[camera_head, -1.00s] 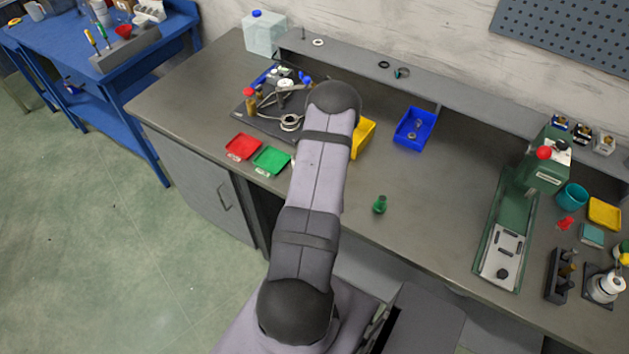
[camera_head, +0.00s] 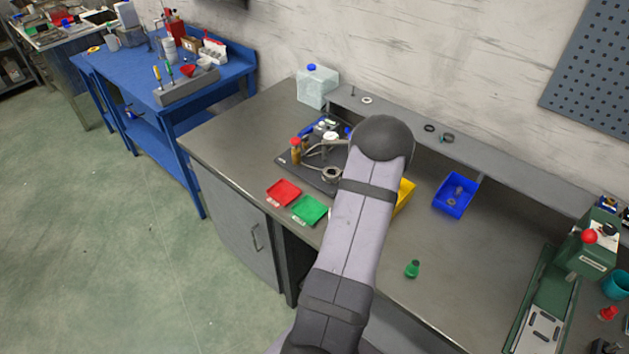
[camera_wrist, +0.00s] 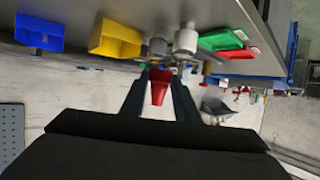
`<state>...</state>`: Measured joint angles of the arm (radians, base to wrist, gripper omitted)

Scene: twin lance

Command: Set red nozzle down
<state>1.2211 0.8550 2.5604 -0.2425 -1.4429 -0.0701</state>
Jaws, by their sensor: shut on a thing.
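The red nozzle (camera_wrist: 159,86) is a small tapered red piece in the wrist view. It sits between the two dark fingers of my gripper (camera_wrist: 158,92), which is shut on it. In the wrist view the scene appears upside down, and grey metal cylindrical parts (camera_wrist: 186,42) show just beyond the nozzle. In the head view my arm covers the gripper and the held nozzle. I cannot tell whether the nozzle touches anything.
On the bench (camera_head: 240,125) are a red tray (camera_head: 283,193), a green tray (camera_head: 309,210), a yellow bin (camera_head: 404,195) and a blue bin (camera_head: 455,196). A green nozzle (camera_head: 412,268) stands near the front edge. A dark mat (camera_head: 318,180) holds several parts.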

